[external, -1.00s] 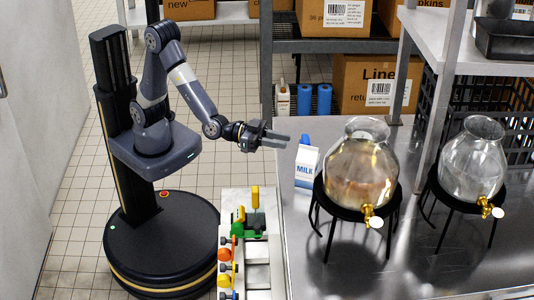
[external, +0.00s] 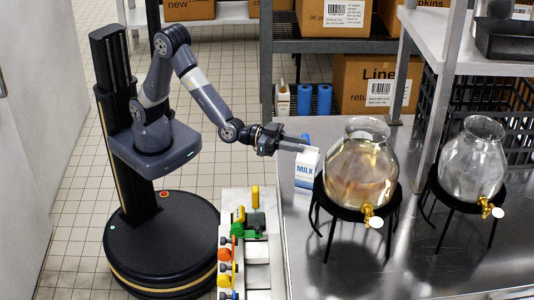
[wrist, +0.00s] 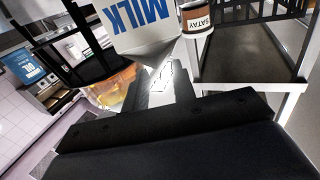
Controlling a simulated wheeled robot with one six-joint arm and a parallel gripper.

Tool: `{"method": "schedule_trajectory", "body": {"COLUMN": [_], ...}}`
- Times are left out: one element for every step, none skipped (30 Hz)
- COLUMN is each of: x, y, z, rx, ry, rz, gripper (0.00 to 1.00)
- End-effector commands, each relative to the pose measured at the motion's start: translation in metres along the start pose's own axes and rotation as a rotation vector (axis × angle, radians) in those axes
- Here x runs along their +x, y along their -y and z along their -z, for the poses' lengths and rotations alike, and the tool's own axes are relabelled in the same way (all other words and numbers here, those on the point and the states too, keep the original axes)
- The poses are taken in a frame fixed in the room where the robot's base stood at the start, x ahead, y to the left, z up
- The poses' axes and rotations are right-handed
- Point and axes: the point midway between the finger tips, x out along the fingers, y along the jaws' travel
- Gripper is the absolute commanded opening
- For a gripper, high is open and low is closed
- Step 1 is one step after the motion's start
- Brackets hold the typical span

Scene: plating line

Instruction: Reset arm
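My gripper (external: 296,144) is stretched out level at the left edge of the steel counter (external: 345,275), its fingertips at the top of the milk carton (external: 306,171). The carton is white with blue lettering and a blue cap, and stands upright on the counter. In the wrist view the carton (wrist: 140,25) appears upside down, just beyond the fingers (wrist: 163,90). Whether a fingertip touches the carton is unclear.
A glass dispenser (external: 360,165) on a black stand is close right of the carton; a second dispenser (external: 473,160) is farther right. A rack with coloured handles (external: 240,230) stands below the arm. A satay jar (wrist: 197,18) shows in the wrist view.

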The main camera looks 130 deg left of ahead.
Motion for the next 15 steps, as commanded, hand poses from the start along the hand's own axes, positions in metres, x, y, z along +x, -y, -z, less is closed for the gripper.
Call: {"method": "schedule_trajectory", "body": {"x": [0.010,0.015,0.022,0.027,0.031,0.038,0.042,0.046,0.052,0.056,0.059,0.057,0.057,0.057,0.057], "y": [0.001,0.001,0.001,0.001,0.001,0.000,0.000,0.000,0.001,0.001,0.001,0.001,0.000,0.000,0.000], "z": [0.001,0.001,0.001,0.001,0.001,0.001,0.000,0.001,0.001,-0.001,-0.001,-0.004,0.003,0.006,0.010], "rx": [0.000,0.000,0.000,0.000,0.000,0.000,0.000,0.000,0.000,0.000,0.000,0.000,0.000,-0.001,0.000], "ry": [0.000,0.002,0.001,0.000,0.001,0.001,0.002,0.000,0.000,0.001,0.001,0.000,0.000,-0.002,-0.002], "rz": [0.001,0.001,0.002,0.002,0.002,0.001,0.001,0.001,0.002,0.002,0.002,0.001,0.000,0.001,0.001], "gripper": [0.25,0.25,0.25,0.25,0.25,0.25,0.25,0.25,0.25,0.25,0.25,0.25,0.25,0.25,0.25]}}
